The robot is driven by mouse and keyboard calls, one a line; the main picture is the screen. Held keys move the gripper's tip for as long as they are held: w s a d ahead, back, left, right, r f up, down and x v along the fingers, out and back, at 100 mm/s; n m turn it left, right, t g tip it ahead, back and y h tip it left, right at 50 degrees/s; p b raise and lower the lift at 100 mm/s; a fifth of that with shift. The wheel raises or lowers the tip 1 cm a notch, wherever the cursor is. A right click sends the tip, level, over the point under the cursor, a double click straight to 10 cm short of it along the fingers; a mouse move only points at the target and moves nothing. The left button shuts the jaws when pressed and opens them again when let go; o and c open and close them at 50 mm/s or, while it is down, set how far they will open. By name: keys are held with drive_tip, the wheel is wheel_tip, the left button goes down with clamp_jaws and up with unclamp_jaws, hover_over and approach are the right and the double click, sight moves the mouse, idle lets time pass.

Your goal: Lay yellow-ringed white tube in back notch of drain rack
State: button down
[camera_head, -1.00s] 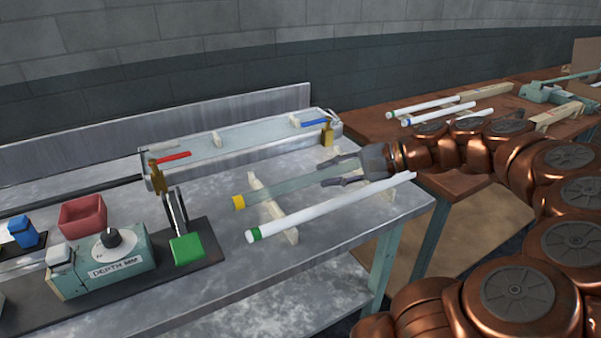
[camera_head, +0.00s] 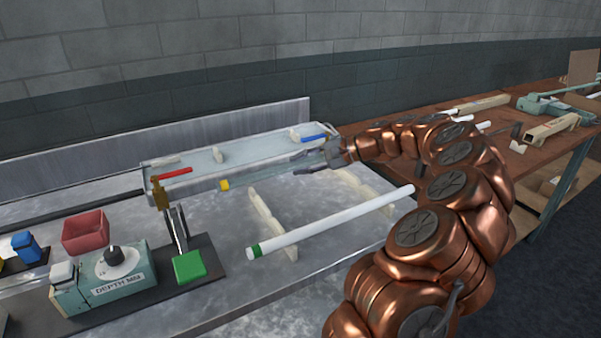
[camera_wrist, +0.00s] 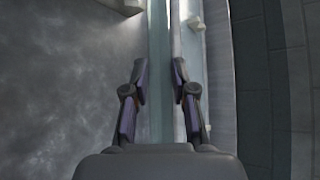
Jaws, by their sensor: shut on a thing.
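My gripper (camera_head: 318,163) is shut on a long tube with a yellow ring (camera_head: 224,185) at its left end. The tube looks pale and see-through rather than solid white. It is held along the front side of the long trough, behind the drain rack. In the wrist view the tube (camera_wrist: 158,60) runs straight between the fingers. The drain rack is two pale notched bars, a left one (camera_head: 263,208) and a right one (camera_head: 355,183). A white tube with a green ring (camera_head: 310,226) lies across their front part. The back part of both bars looks bare.
A depth gauge box (camera_head: 118,278), a green block (camera_head: 189,266) and a red bin (camera_head: 85,231) stand at the left. My arm hides much of the brown table (camera_head: 500,155).

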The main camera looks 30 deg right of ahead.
drive_tip(key=shift+w, duration=0.35)
drive_tip(key=shift+f, duration=1.75)
drive_tip(key=shift+f, duration=0.5)
drive_tip(key=c, duration=0.9)
unclamp_jaws()
drive_tip(key=shift+c, duration=0.2)
drive_tip(key=shift+r, duration=0.5)
drive_tip(key=v, duration=1.2)
drive_tip(key=shift+b, duration=0.4)
